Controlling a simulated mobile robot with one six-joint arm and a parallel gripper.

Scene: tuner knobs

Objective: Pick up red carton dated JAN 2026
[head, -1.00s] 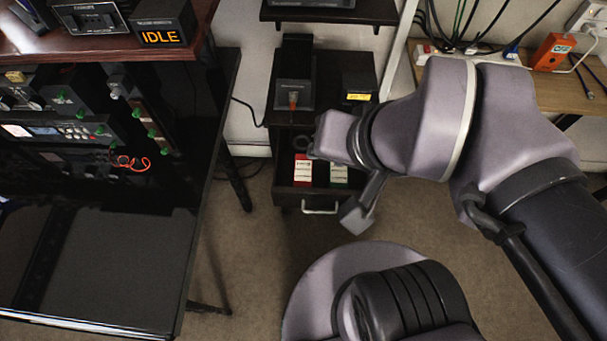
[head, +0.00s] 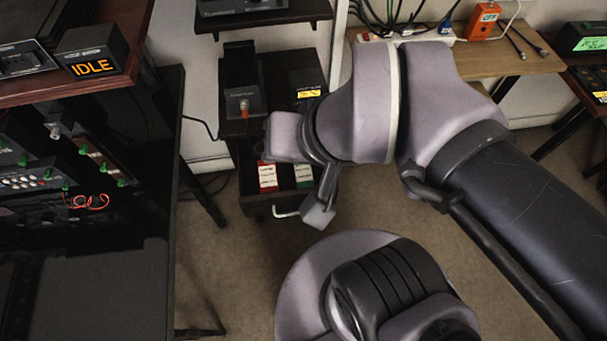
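A red carton (head: 267,177) with a white label lies in an open drawer (head: 256,207) of the dark cabinet. A green carton (head: 304,174), also white-labelled, lies to its right in the same drawer. The print on both labels is too small to read, so I cannot tell the dates. My gripper (head: 318,207), at the end of my grey arm, shows just right of the drawer's handle in the picture. My arm hides part of the drawer and cabinet top. The fingers are not clear enough to show whether they are open, and I see nothing held.
The drawer's metal handle (head: 287,212) faces me. A dark rack desk with an IDLE display (head: 92,67) is at left. A wooden bench with cables (head: 490,62) is behind my arm. Carpet (head: 225,265) is open between.

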